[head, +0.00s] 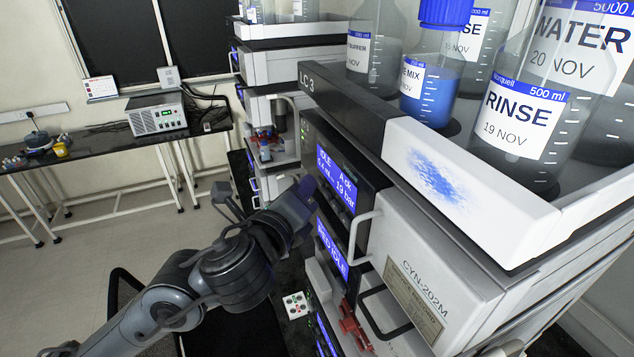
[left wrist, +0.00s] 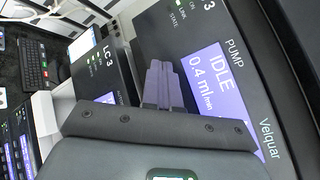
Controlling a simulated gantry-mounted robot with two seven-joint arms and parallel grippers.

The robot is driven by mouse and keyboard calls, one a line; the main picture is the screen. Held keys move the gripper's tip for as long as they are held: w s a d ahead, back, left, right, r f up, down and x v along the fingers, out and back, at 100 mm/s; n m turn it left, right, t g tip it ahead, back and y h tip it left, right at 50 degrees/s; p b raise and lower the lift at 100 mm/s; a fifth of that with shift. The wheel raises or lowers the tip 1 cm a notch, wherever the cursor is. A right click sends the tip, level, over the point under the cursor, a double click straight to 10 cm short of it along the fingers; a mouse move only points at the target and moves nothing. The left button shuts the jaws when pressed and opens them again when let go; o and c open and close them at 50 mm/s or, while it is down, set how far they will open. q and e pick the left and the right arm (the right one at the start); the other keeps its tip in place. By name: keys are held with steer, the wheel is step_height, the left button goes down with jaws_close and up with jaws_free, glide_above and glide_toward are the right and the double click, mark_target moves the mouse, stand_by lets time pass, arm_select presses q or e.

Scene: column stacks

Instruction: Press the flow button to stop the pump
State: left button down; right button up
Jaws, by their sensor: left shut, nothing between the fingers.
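The pump module is the dark-fronted unit high in the LC 3 stack. Its blue display (head: 337,180) reads IDLE, with a flow figure and 19 bar. In the left wrist view the same display (left wrist: 222,85) reads IDLE and 0.4 ml/min, beside the words PUMP and Velquar. My left gripper (head: 307,188) is shut and empty, its purple fingertips close to the left edge of the pump front. The fingers also show in the left wrist view (left wrist: 162,85), in front of the dark panel. I cannot make out the flow button; the gripper hides part of the panel.
A white tray (head: 470,185) with a blue stain tops the stack and holds several bottles, including a RINSE bottle (head: 520,115).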

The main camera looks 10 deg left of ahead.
arm_select(q)
steer(key=shift+a, duration=0.1)
steer(key=shift+s+a+p, duration=0.4)
steer(key=shift+s+a, duration=0.1)
steer(key=shift+a, duration=0.05)
steer(key=s+a+p, duration=0.1)
steer(key=a, duration=0.1)
steer(key=s+a+p, duration=0.1)
steer(key=s+a, duration=0.1)
stand_by(0.6)
stand_by(2.4)
